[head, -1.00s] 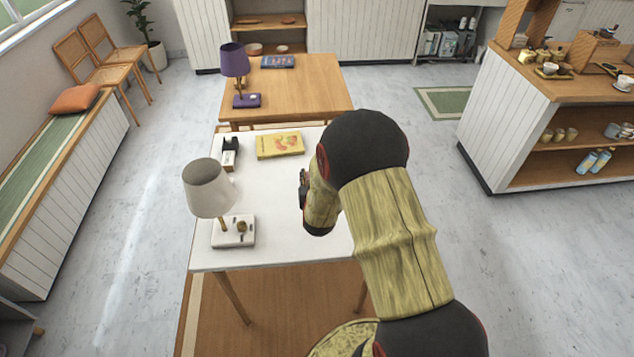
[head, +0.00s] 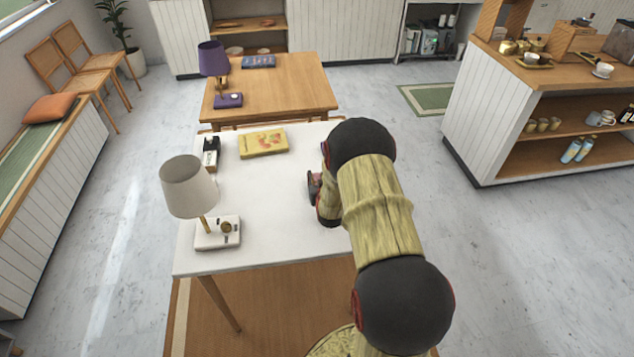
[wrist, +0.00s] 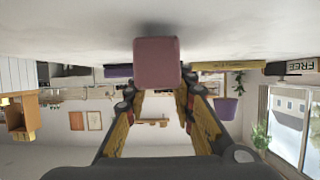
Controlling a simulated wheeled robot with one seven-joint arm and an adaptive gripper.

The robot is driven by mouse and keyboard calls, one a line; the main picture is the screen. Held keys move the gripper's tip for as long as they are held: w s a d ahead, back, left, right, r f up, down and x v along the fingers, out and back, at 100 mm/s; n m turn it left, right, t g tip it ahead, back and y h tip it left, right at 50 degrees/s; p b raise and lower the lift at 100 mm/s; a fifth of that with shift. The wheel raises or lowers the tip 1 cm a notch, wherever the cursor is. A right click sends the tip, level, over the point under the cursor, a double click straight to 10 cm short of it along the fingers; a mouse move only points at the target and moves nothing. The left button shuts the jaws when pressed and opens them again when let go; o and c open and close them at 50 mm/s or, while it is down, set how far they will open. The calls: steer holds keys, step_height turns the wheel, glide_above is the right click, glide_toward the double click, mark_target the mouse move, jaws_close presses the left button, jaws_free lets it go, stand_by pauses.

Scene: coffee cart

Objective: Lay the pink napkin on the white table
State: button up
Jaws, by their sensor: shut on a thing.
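My gripper (head: 315,188) is low over the right part of the white table (head: 265,190), largely hidden by my arm in the head view. In the wrist view, which is upside down, the fingers of my gripper (wrist: 157,84) are shut on the pink napkin (wrist: 157,60). The napkin looks like a folded square sticking out past the fingertips. The white tabletop (wrist: 70,58) spreads behind it. I cannot tell whether the napkin touches the table.
A yellow book (head: 263,143), a small black-and-white item (head: 210,153) and a white lamp (head: 190,187) stand on the white table. A wooden table (head: 290,85) with a purple lamp (head: 214,60) is behind. The white table's middle is clear.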

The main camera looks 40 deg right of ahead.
steer(key=shift+f, duration=0.2)
steer(key=shift+f, duration=0.1)
steer(key=shift+f, duration=0.15)
steer(key=o, duration=0.9)
